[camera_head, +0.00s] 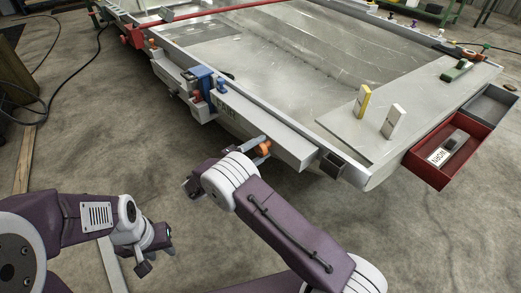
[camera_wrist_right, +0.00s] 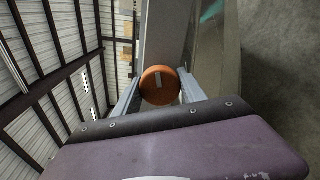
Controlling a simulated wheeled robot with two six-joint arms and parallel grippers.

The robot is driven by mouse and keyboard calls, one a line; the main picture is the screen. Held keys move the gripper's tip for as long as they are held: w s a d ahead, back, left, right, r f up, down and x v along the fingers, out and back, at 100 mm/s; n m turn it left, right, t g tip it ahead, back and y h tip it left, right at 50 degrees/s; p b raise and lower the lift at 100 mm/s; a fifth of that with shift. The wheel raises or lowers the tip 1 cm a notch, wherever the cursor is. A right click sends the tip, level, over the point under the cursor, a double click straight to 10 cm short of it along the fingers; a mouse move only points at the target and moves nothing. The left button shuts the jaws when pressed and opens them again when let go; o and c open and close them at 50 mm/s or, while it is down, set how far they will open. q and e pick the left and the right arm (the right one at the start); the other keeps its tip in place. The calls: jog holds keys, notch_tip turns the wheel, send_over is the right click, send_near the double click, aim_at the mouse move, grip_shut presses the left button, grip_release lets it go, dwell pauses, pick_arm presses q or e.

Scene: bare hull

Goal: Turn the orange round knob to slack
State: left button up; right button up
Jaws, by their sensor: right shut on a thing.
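The orange round knob (camera_head: 264,148) sits on the near side of the grey hull frame (camera_head: 290,143). In the right wrist view the knob (camera_wrist_right: 151,90) faces me, with a short pale mark near its middle, close to upright. My right gripper (camera_wrist_right: 160,88) is shut on the knob, one finger on each side. In the head view my right gripper (camera_head: 258,147) is partly hidden behind its own wrist. My left gripper (camera_head: 157,259) is open and empty, low over the floor at the lower left. No label for slack is readable.
A blue clamp-like part (camera_head: 203,80) stands on the frame left of the knob. A red drawer (camera_head: 425,172) holding a labelled block sticks out at the right. White and yellow blocks stand on the plate (camera_head: 350,125). The concrete floor in front is mostly clear.

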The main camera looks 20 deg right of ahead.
jog(key=shift+m+b, duration=0.5)
jog(key=shift+m, duration=1.5)
jog(key=o, duration=1.3)
jog(key=shift+o, duration=0.2)
jog(key=shift+s+a, duration=0.1)
jog(key=shift+a, duration=0.25)
jog(key=p+v, duration=0.3)
jog(key=v, duration=0.5)
jog(key=shift+s+a, duration=0.2)
